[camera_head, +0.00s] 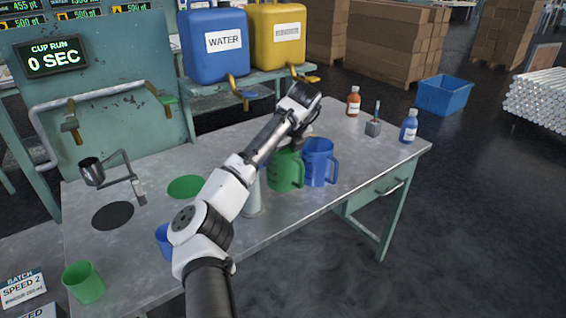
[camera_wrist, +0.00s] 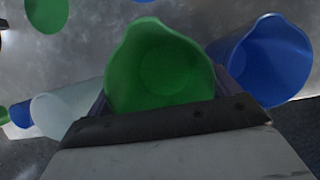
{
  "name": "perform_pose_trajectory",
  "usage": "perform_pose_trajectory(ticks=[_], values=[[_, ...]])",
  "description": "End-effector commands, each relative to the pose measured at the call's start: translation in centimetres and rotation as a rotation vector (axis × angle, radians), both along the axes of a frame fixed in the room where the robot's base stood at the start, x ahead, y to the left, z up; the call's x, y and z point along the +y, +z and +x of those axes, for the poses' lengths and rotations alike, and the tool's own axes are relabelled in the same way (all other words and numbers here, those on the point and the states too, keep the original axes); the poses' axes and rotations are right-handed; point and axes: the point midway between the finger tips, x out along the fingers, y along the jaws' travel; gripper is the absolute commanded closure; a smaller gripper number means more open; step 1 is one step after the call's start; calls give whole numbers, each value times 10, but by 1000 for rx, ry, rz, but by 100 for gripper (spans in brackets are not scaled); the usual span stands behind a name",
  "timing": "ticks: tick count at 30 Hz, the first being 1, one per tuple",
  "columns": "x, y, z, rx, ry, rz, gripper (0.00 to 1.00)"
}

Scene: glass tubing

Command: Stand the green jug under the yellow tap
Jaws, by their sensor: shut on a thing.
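The green jug (camera_head: 285,172) stands upright on the metal table, right of the middle. It also shows from above in the wrist view (camera_wrist: 160,65), empty inside. My gripper (camera_head: 302,142) is over the jug from behind and above and is shut on it; its fingertips are mostly hidden. In the wrist view the gripper's dark edge covers the jug's near side. The yellow tap (camera_head: 299,74) is on the front of the yellow container (camera_head: 277,40), which sits on a raised shelf behind the table. The jug is in front of the tap and apart from it.
A blue jug (camera_head: 319,158) stands close right of the green jug. A pale cylinder (camera_head: 253,198) is close left. The blue water container (camera_head: 214,55) has its own tap (camera_head: 239,90). A red-brown bottle (camera_head: 353,104) and blue bottle (camera_head: 409,128) stand at the right.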

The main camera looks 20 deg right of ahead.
Motion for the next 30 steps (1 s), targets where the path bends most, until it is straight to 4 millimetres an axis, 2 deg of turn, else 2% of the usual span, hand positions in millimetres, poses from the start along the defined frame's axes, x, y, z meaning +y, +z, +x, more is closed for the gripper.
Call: perform_pose_trajectory(ticks=[6,18,19,21,30], values=[[1,-32,-1,3,1,1,51],[0,-39,0,1,0,1,51],[0,-39,0,1,0,1,8],[0,-39,0,1,0,1,0],[0,-35,0,0,0,1,0]])
